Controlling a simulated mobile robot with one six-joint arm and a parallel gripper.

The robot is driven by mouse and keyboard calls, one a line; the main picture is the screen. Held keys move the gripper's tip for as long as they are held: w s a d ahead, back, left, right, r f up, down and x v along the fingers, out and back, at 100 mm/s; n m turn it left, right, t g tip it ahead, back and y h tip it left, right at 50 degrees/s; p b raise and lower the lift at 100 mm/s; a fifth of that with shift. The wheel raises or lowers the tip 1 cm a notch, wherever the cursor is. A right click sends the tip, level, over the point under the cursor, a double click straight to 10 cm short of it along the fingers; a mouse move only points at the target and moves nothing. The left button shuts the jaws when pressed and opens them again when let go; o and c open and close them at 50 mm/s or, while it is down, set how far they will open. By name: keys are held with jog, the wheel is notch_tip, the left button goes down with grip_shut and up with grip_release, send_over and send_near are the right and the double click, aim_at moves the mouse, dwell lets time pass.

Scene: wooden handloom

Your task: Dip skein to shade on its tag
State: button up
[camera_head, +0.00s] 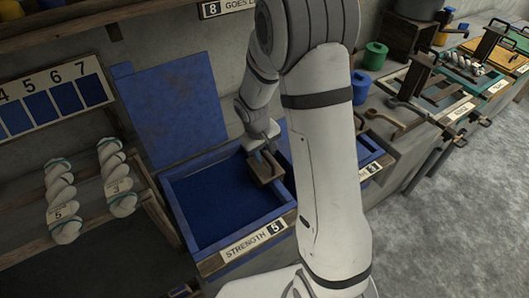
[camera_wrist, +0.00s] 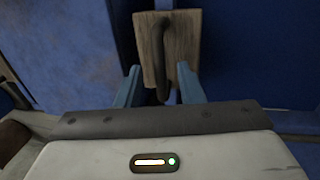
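Two twisted white skeins hang on the wooden rack at left in the head view: one tagged 5 (camera_head: 60,190) and one tagged 3 (camera_head: 116,172). The open blue vat (camera_head: 178,205) has dark blue dye (camera_head: 225,200) in it and a front label (camera_head: 253,240) reading STRENGTH 5. A wooden block (camera_head: 266,168) is at the vat's back right; in the wrist view the block (camera_wrist: 148,50) bears a dark curved handle (camera_wrist: 160,75). My gripper (camera_head: 258,143) is over the block. Its blue fingers (camera_wrist: 160,95) stand apart on either side of the handle, with a gap visible at left.
A shade card (camera_head: 52,98) showing 4 to 7 is on the wall at left. A blue panel (camera_head: 180,105) stands upright behind the vat. A green pot (camera_head: 374,55) and a bench with wooden frames (camera_head: 440,95) are at right. The grey floor (camera_head: 460,220) is clear.

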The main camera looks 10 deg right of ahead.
jog(key=shift+f, duration=0.25)
grip_shut()
jog(key=shift+r, duration=0.1)
dwell(0.4)
